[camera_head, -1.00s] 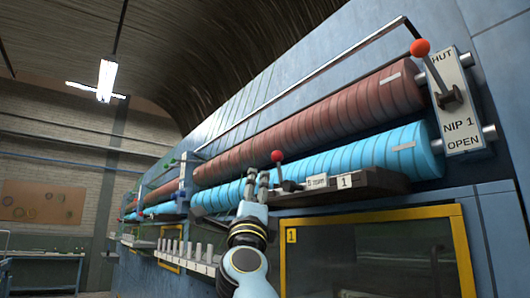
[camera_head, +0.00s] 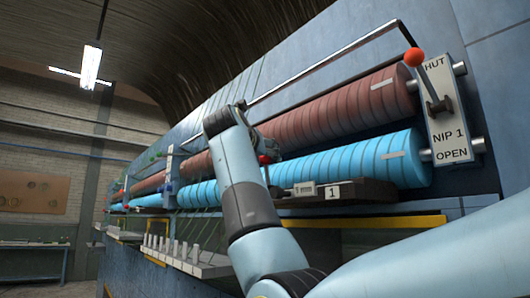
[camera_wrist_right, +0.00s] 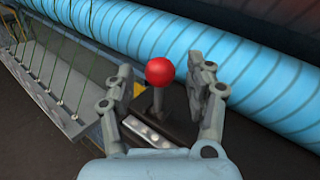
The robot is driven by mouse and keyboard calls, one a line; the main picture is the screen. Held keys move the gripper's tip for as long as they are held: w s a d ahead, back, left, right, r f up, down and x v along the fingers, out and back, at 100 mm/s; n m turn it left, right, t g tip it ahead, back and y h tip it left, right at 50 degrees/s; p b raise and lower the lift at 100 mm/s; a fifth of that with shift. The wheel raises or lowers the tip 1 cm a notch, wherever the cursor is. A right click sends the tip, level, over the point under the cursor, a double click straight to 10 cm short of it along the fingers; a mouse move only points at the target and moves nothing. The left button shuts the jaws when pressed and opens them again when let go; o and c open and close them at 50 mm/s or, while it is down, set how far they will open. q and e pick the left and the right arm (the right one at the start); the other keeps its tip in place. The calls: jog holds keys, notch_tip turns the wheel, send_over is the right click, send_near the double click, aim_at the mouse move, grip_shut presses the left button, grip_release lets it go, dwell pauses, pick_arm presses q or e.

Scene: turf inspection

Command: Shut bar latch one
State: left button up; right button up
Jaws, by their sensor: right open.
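A dark bar (camera_head: 375,190) with a white label 1 runs below the blue roller. A small lever with a red ball knob (camera_head: 264,159) stands at its left end, partly hidden by my right arm. My right gripper (camera_wrist_right: 162,82) is open, one finger on each side of the knob, with a visible gap to each. In the head view my right gripper (camera_head: 262,142) shows only partly behind its wrist. My left gripper is out of view.
A blue roller (camera_head: 370,160) and a red-brown roller (camera_head: 340,115) lie just behind the lever. A NIP 1 plate (camera_head: 447,110) with its own orange-red-knobbed lever (camera_head: 426,78) is at the right. A shelf with several white cylinders (camera_head: 178,250) is at lower left.

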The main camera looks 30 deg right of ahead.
jog(key=shift+x, duration=1.15)
jog(key=c, duration=1.1)
jog(key=shift+w, duration=0.1)
grip_shut()
jog(key=shift+w+d+f, duration=0.1)
jog(key=shift+f, duration=0.05)
